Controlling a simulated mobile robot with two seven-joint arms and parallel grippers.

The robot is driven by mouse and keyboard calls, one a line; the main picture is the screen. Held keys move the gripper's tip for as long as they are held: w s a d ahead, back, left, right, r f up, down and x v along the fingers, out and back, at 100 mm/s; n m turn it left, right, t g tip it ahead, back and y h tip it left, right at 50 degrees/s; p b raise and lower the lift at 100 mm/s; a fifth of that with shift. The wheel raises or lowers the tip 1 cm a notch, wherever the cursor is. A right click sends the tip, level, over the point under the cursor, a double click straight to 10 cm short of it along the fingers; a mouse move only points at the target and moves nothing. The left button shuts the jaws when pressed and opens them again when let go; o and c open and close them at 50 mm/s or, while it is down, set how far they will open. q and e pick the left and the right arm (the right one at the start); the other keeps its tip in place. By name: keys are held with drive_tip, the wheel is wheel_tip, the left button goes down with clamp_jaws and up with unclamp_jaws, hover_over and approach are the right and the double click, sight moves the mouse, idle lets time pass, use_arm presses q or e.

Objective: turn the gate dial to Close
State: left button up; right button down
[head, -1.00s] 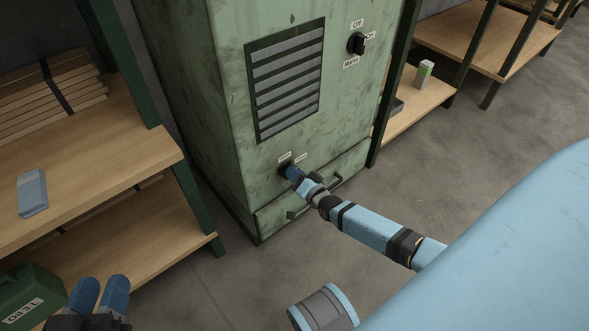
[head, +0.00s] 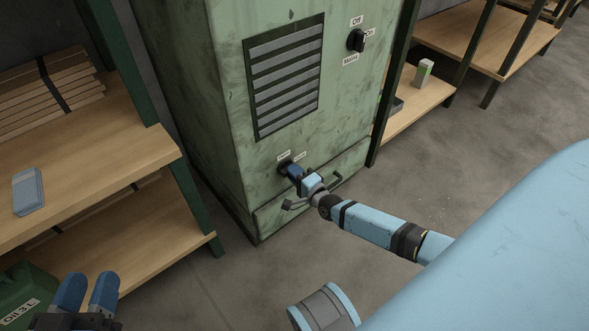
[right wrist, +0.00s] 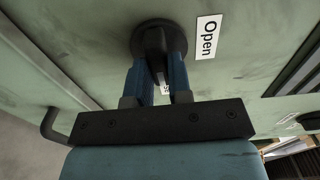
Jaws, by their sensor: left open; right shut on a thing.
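The gate dial (right wrist: 152,36) is a dark round knob low on the front of the green cabinet (head: 215,130). My right gripper (right wrist: 163,70) is shut on it, one blue finger on each side. In the head view the dial (head: 284,167) is mostly covered by my right gripper (head: 292,172). An "Open" label (right wrist: 208,37) is beside the dial in the right wrist view. A second label shows only in part between the fingers. My left gripper (head: 87,292) is open and empty at the lower left.
A mains dial (head: 356,40) is higher on the cabinet, beside a louvred vent (head: 285,78). A drawer handle (head: 334,180) lies just below my right gripper. A wooden shelf (head: 120,165) with a grey-blue box (head: 28,191) stands left. A green oil can (head: 28,292) is near my left gripper.

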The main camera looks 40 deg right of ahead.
use_arm(q)
drive_tip(key=shift+w+r, duration=0.1)
drive_tip(key=shift+w, duration=0.05)
idle(0.3)
use_arm(e)
drive_tip(key=c, duration=1)
unclamp_jaws()
drive_tip(key=shift+c, duration=0.2)
use_arm(q)
drive_tip(key=shift+f, duration=0.2)
use_arm(e)
drive_tip(key=shift+s, duration=0.1)
use_arm(q)
drive_tip(key=r+p, duration=0.1)
drive_tip(key=s+r+n+p, duration=0.1)
drive_tip(key=p, duration=0.1)
drive_tip(key=r+p, duration=0.1)
drive_tip(key=shift+s+d+r+n, duration=0.15)
drive_tip(key=shift+d+n, duration=0.1)
drive_tip(key=shift+n, duration=0.15)
use_arm(e)
drive_tip(key=s+d, duration=0.1)
drive_tip(key=s, duration=1.2)
drive_tip(key=shift+s, duration=0.3)
